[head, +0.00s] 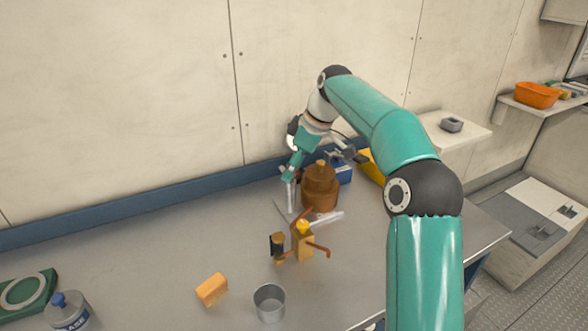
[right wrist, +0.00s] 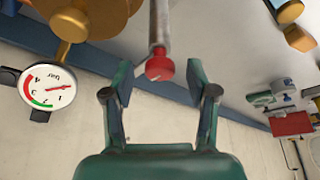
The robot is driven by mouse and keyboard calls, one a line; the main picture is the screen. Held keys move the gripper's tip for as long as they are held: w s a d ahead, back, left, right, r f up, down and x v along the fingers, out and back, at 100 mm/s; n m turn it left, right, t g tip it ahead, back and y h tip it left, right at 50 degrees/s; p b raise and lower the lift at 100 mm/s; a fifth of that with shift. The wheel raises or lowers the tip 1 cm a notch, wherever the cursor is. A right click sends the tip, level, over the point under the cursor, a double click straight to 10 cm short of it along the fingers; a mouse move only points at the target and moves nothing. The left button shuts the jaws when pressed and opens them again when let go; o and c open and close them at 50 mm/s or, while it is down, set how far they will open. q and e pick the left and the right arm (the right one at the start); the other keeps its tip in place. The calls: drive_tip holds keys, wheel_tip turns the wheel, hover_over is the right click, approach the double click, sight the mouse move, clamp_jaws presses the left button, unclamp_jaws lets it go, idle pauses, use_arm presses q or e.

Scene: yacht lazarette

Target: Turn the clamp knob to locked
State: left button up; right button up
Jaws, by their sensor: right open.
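A red rounded knob (right wrist: 160,68) on the end of a grey rod (right wrist: 160,22) shows in the right wrist view. I cannot tell for sure whether it is the clamp knob, and its marks cannot be read. My right gripper (head: 290,178) is open, with its two fingers on either side of the red knob; contact is not visible. In the head view the gripper is beside a brown rounded vessel (head: 320,188), over the bench's back part. In front of the vessel stands a yellow fitting (head: 303,243) with orange arms. My left gripper is not in view.
A round pressure gauge (right wrist: 47,86) is left of the fingers in the wrist view. The bench (head: 150,265) also holds an orange block (head: 212,289), a metal cup (head: 269,302), a bottle (head: 70,312) and a blue box (head: 343,174). The bench's left middle is clear.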

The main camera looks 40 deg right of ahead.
clamp_jaws()
idle(0.3)
drive_tip(key=shift+a+m, duration=0.1)
drive_tip(key=shift+m, duration=0.4)
drive_tip(key=m+h, duration=0.1)
drive_tip(key=m, duration=0.2)
drive_tip(key=shift+a+t, duration=0.1)
drive_tip(key=shift+t, duration=0.3)
drive_tip(key=m+h, duration=0.1)
drive_tip(key=m, duration=0.2)
drive_tip(key=shift+a+m+h, duration=0.1)
drive_tip(key=shift+m+h, duration=0.2)
drive_tip(key=shift+h, duration=0.1)
drive_tip(key=m+h, duration=0.1)
drive_tip(key=m, duration=0.1)
drive_tip(key=m+g+h+p, duration=0.1)
drive_tip(key=m, duration=0.2)
drive_tip(key=shift+w+a, duration=0.1)
drive_tip(key=shift+a, duration=0.05)
drive_tip(key=shift+w+a+m+g+h+p, duration=0.1)
drive_tip(key=shift+m+g+h+p, duration=0.2)
drive_tip(key=shift+m, duration=0.95)
drive_tip(key=shift+m+g+h+p, duration=0.2)
drive_tip(key=shift+m+g, duration=0.2)
drive_tip(key=shift+m, duration=0.85)
